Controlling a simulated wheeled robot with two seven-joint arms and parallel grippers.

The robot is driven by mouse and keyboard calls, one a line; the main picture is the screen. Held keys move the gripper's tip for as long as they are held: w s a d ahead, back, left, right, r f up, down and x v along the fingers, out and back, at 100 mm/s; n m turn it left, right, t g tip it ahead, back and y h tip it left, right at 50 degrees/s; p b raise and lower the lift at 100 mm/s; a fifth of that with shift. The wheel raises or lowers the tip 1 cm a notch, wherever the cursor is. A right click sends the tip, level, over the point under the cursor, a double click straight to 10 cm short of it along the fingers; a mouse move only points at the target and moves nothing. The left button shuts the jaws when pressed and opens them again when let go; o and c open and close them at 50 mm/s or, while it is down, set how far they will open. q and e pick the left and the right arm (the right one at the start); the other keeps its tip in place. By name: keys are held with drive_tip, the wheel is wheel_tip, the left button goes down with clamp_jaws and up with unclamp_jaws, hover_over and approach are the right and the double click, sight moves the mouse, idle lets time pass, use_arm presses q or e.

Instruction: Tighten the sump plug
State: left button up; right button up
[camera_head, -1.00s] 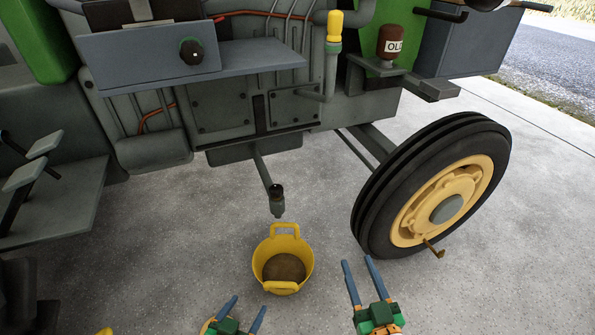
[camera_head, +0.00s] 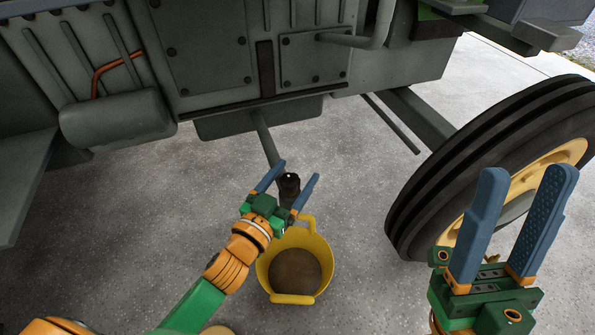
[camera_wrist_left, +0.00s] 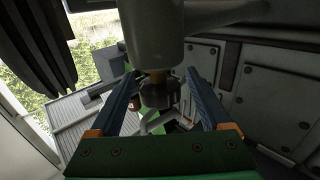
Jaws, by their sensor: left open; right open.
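The dark sump plug (camera_head: 289,186) is at the lower end of a pipe coming down from under the tractor. In the left wrist view, the plug (camera_wrist_left: 158,94) hangs below a grey fitting, with a brass-coloured band between them. My left gripper (camera_head: 298,171) is open, with its blue fingers on either side of the plug. In the wrist view the fingers (camera_wrist_left: 162,76) look apart from it, with gaps on both sides. My right gripper (camera_head: 530,172) is open and empty at the lower right, in front of the wheel.
A yellow bucket (camera_head: 326,262) with brown contents stands on the floor below the plug, partly behind my left gripper. A large black tyre (camera_head: 440,190) with a yellow rim is at the right. The tractor's grey underside (camera_head: 215,55) spans the top. Concrete floor is clear left of the bucket.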

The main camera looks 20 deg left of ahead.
use_arm(q)
drive_tip(key=shift+x, duration=0.8)
clamp_jaws()
drive_tip(key=shift+h, duration=0.3)
